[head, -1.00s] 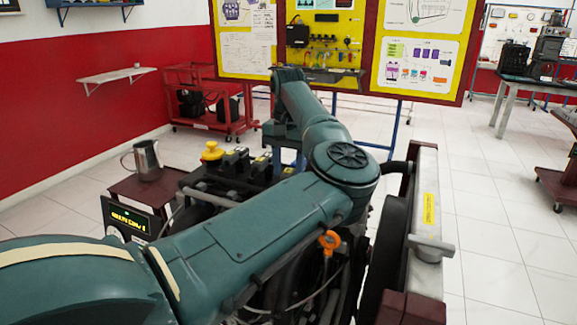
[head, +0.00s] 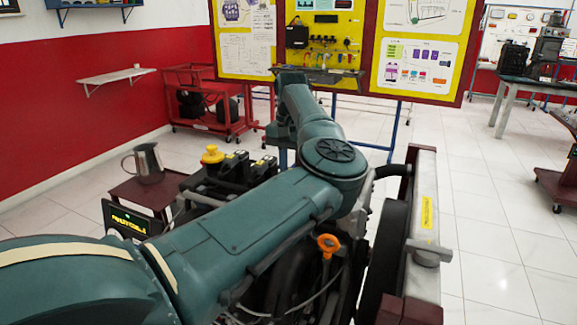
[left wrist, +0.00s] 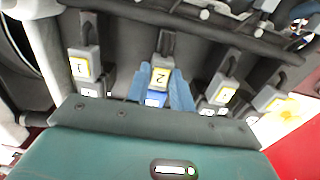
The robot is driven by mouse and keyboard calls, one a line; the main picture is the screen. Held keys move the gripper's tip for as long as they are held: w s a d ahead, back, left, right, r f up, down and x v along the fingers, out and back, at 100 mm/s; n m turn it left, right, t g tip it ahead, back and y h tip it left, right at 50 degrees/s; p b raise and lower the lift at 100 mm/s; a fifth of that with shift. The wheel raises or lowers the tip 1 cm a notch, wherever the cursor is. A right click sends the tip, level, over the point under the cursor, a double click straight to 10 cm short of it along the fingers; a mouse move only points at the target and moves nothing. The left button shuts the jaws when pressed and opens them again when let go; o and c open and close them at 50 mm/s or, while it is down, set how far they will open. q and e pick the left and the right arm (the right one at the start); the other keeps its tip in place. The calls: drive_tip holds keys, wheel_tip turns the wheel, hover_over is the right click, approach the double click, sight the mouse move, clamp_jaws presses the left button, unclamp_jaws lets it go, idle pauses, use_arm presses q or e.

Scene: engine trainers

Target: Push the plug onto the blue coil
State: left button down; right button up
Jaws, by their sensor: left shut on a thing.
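In the left wrist view, the plug (left wrist: 160,77), a grey connector with a yellow label and a dark cable end, sits between the two blue-grey fingers of my left gripper (left wrist: 161,92). The gripper is shut on it. A bright blue patch, the blue coil (left wrist: 155,98), shows right against the plug between the fingers; whether the plug is fully seated on it I cannot tell. In the head view my left arm crosses over the engine and its gripper is hidden. My right gripper is in neither view.
Similar grey plugs with yellow labels stand on either side, one on the left (left wrist: 84,63) and others on the right (left wrist: 223,92). A rail with pipes runs above them. In the head view a steel jug (head: 148,163) stands on a side shelf by the engine.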

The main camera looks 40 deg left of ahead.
use_arm(q)
drive_tip(key=shift+w+a+r, duration=0.1)
drive_tip(key=shift+w+a, duration=0.1)
drive_tip(key=shift+w, duration=0.25)
drive_tip(key=c, duration=1.2)
unclamp_jaws()
drive_tip(key=shift+w, duration=0.1)
wheel_tip(320, 180, up, 13)
drive_tip(key=p, duration=0.1)
